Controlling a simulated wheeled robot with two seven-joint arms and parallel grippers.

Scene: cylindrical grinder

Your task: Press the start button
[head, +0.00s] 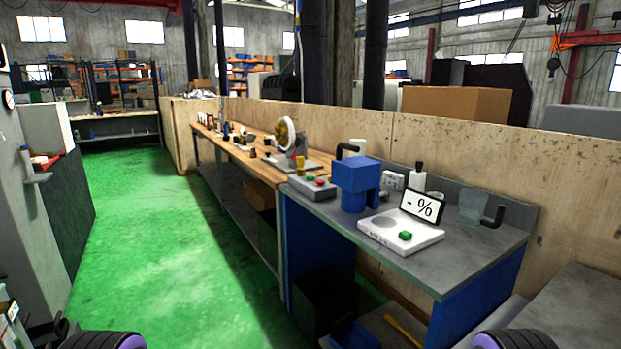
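A green button (405,236) sits on top of a white flat device (385,232) on the grey bench at the right. The device has a round disc and a tilted display (423,206) reading "- %". Farther left on the same bench is a grey box with a red button (320,181). No label shows which one is the start button. Only dark, purple-ringed parts of my two arms show at the bottom edge, left and right. Neither of my grippers is in view.
A blue block-shaped machine (355,178) stands behind the device on the grey bench (470,258). A clear cup (474,207) and a black-handled item stand right of it. A long wooden bench (225,143) runs leftward. The green floor (165,240) is open.

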